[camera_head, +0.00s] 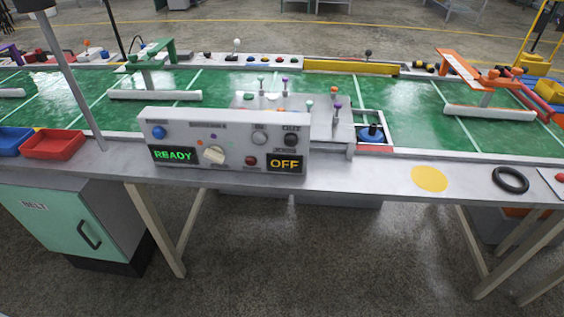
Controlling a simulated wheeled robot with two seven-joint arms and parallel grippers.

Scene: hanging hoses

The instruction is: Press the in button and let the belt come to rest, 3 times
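A grey control panel (232,122) stands upright at the front edge of the table. It has a blue button (158,132) at its left, a pale dial (214,154) in the middle, a grey button (259,138), a black button (291,140) and a red button (251,161). Its displays read READY (172,155) in green and OFF (286,164) in orange. The button labels are too small to read surely, so I cannot tell which is the in button. The green belt (409,119) with white cross lines runs behind the panel. Neither of my grippers is in view.
Red (53,144) and blue trays sit left of the panel, beside a grey pole (76,81). Small coloured pegs stand on a plate behind it. A yellow disc (429,178) and a black ring (510,180) lie on the right ledge. An orange gate (461,68) spans the belt.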

